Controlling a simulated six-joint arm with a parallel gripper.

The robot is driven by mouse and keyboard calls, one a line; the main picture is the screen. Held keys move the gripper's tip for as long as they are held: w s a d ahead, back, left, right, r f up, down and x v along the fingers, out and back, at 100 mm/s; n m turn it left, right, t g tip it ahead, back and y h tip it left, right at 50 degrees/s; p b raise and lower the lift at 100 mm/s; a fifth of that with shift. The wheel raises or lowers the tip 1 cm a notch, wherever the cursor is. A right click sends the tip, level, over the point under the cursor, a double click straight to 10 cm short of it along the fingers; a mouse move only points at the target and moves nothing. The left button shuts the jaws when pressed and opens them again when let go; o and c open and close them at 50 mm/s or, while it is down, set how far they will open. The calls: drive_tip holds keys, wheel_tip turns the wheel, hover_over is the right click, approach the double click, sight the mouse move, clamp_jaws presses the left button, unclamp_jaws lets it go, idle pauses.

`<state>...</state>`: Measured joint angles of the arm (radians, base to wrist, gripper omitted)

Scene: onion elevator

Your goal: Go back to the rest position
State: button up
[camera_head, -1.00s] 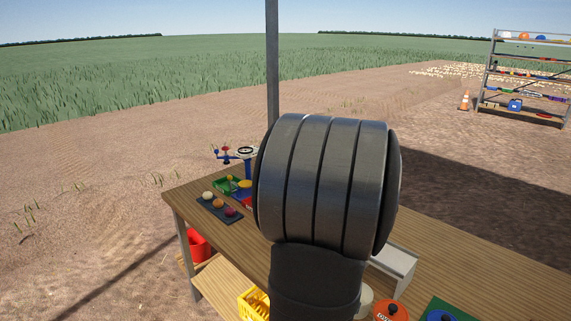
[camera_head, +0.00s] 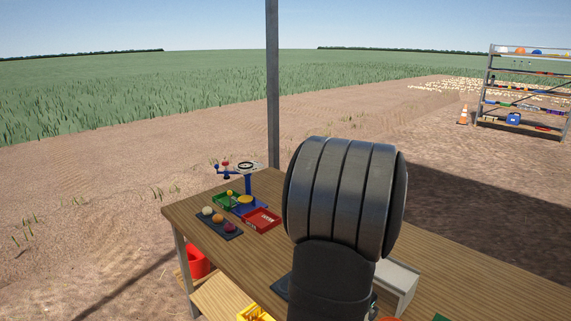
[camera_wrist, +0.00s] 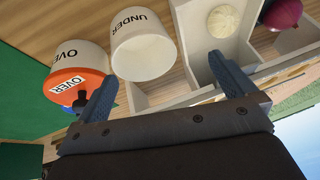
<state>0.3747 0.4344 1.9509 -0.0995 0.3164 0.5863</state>
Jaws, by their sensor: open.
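My gripper (camera_wrist: 160,90) is open in the wrist view, with its two blue-grey fingers apart and nothing between them. Beyond the fingers stand a white cup marked UNDER (camera_wrist: 143,45) and a white cup marked OVER (camera_wrist: 85,50) with an orange front. To their right is a pale divided box (camera_wrist: 200,60), with a cream onion (camera_wrist: 222,20) and a purple onion (camera_wrist: 281,12) in it. In the head view my dark arm covers the middle of the table and hides the gripper.
The wooden table (camera_head: 460,270) has bare room at right. At its left end are a dark tray (camera_head: 235,235) with several onions, a red tray (camera_head: 262,220) and a blue stand (camera_head: 249,185). A grey post (camera_head: 273,80) rises behind. A shelf rack (camera_head: 525,85) stands far right.

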drive_tip(key=shift+w+d+r+m+g+y, duration=0.2)
drive_tip(key=shift+d+m+g+y, duration=0.3)
drive_tip(key=shift+m+g, duration=0.4)
drive_tip(key=shift+w+d+r+m+g+y, duration=0.1)
drive_tip(key=shift+d+r+m+g+y, duration=0.25)
drive_tip(key=shift+d+m+g, duration=0.5)
drive_tip(key=shift+a+g, duration=0.25)
drive_tip(key=shift+a, duration=0.05)
